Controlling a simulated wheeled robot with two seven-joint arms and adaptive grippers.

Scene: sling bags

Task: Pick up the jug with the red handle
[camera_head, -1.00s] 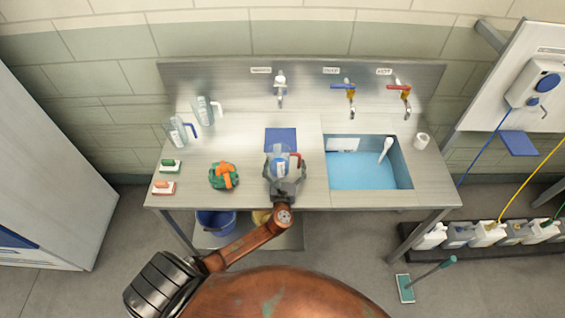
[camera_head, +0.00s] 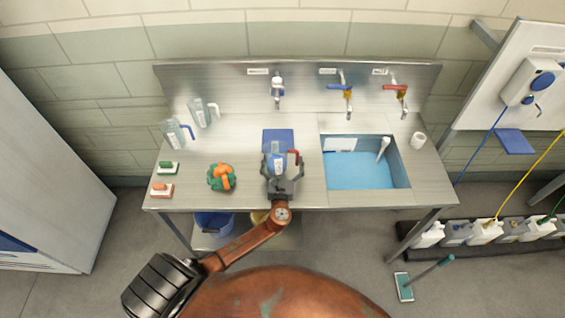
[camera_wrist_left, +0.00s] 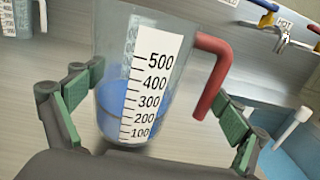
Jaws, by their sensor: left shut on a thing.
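The jug with the red handle (camera_wrist_left: 208,70) is clear, has a white measuring scale and holds blue liquid low inside. It stands between the fingers of my left gripper (camera_wrist_left: 155,108) in the left wrist view, with the handle toward the right finger. In the head view the jug (camera_head: 278,161) is at the front of the blue mat (camera_head: 277,137), held by my left gripper (camera_head: 281,171). The gripper is shut on the jug. The jug's base is hidden, so I cannot tell whether it touches the table. My right gripper is not in view.
Two blue-handled jugs (camera_head: 173,134) (camera_head: 199,113) stand at the left back of the steel table (camera_head: 225,140). A green and orange cloth (camera_head: 221,177) and two brushes (camera_head: 168,168) (camera_head: 162,189) lie left. The blue sink (camera_head: 360,172) is right, with taps behind.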

